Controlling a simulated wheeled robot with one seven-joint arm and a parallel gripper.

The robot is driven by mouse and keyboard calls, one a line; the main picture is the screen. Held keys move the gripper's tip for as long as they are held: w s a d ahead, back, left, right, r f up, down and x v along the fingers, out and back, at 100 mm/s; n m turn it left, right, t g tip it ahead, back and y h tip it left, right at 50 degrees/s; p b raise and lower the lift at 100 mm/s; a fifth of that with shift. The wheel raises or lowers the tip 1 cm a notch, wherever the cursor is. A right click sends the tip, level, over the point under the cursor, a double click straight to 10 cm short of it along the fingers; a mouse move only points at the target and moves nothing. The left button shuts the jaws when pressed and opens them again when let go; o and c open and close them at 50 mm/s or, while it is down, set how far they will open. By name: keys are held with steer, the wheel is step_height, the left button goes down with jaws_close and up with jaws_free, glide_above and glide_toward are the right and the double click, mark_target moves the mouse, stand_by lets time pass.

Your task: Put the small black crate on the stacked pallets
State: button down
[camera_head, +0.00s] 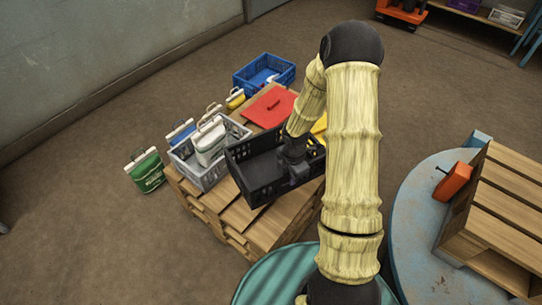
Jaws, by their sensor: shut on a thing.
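The small black crate (258,184) is in the middle of the head view, over the right part of the stacked wooden pallets (228,216). It looks empty where I can see inside. My dark gripper (298,175) is shut on the crate's right-hand side wall. My arm hides part of the crate's far right side. The crate looks slightly turned against the pallet boards. I cannot tell whether its bottom touches the pallets or hangs just above them.
A grey crate (207,178) with sewn sacks stands left of the black crate. A red flat piece (270,107) lies behind it, and a blue crate (265,73) farther back. A green sack (146,170) stands on the floor. A round blue table (412,225) with wooden pallets (505,205) is at right.

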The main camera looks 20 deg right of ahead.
mark_target(293, 188)
steer(key=f+n+b, duration=0.1)
steer(key=d+f+n+b, duration=0.1)
steer(key=f+n, duration=0.1)
steer(key=shift+s, duration=0.1)
steer(key=shift+d+n+b, duration=0.2)
steer(key=shift+n+b, duration=0.15)
steer(key=shift+n, duration=0.25)
steer(key=shift+f+b, duration=1.3)
steer(key=shift+f, duration=1.2)
steer(key=shift+f+b, duration=1.35)
steer(key=shift+f, duration=1.25)
